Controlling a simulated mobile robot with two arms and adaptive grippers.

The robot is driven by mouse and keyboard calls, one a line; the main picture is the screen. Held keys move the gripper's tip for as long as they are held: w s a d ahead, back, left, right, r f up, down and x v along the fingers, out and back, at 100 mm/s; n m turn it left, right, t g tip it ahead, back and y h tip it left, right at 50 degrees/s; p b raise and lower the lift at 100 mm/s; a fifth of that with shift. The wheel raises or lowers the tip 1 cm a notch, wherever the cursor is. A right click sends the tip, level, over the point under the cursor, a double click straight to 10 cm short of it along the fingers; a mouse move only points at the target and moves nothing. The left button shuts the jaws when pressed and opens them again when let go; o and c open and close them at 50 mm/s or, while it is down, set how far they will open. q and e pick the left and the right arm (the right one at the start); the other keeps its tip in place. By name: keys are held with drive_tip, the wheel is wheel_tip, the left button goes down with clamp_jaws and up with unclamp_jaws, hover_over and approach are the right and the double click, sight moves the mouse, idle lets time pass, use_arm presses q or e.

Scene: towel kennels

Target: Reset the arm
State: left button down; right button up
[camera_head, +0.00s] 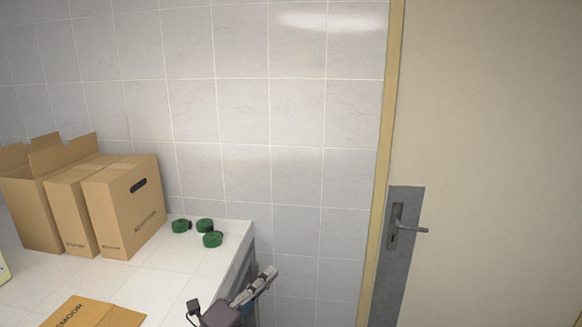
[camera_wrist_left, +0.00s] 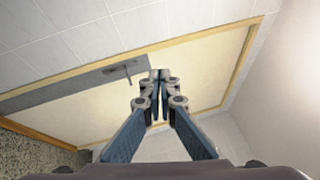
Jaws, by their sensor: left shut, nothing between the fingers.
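My left gripper (camera_head: 267,276) reaches up from the bottom of the head view, just past the right edge of the tiled counter. In the left wrist view its two fingers (camera_wrist_left: 159,76) meet at the tips, shut with nothing between them. Behind them in that view are the door (camera_wrist_left: 190,70) and its handle. My right gripper is in neither view.
The white counter (camera_head: 165,262) holds cardboard boxes (camera_head: 125,210) at the left, three green rolls (camera_head: 205,226) near its back right corner, and a flat cardboard piece (camera_head: 95,314) in front. A cream door (camera_head: 490,130) with a lever handle (camera_head: 410,228) stands at the right.

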use_arm(q)
drive_tip(key=s+a+f+n+g+y, duration=0.3)
drive_tip(key=s+a+f+n+y, duration=0.9)
drive_tip(key=n, duration=0.6)
drive_tip(key=s+a+f+n+g, duration=0.1)
drive_tip(key=s+f+n+g, duration=0.2)
drive_tip(key=s, duration=0.5)
drive_tip(key=s+a+f+n+g+h, duration=0.1)
drive_tip(key=s+f+n+g, duration=0.15)
drive_tip(key=s+f, duration=0.4)
drive_tip(key=s+a+f+n+g, duration=0.1)
drive_tip(key=s+f+n+g, duration=0.2)
drive_tip(key=s, duration=0.7)
drive_tip(key=s+f+m+g+b, duration=0.25)
drive_tip(key=f+b, duration=0.35)
drive_tip(key=f, duration=2.8)
drive_tip(key=s+a+f+g+b, duration=0.1)
drive_tip(key=s+a+f+b, duration=0.2)
drive_tip(key=s+f, duration=1.4)
wheel_tip(320, 180, down, 2)
drive_tip(key=shift+n+b, duration=0.3)
drive_tip(key=shift+b, duration=0.4)
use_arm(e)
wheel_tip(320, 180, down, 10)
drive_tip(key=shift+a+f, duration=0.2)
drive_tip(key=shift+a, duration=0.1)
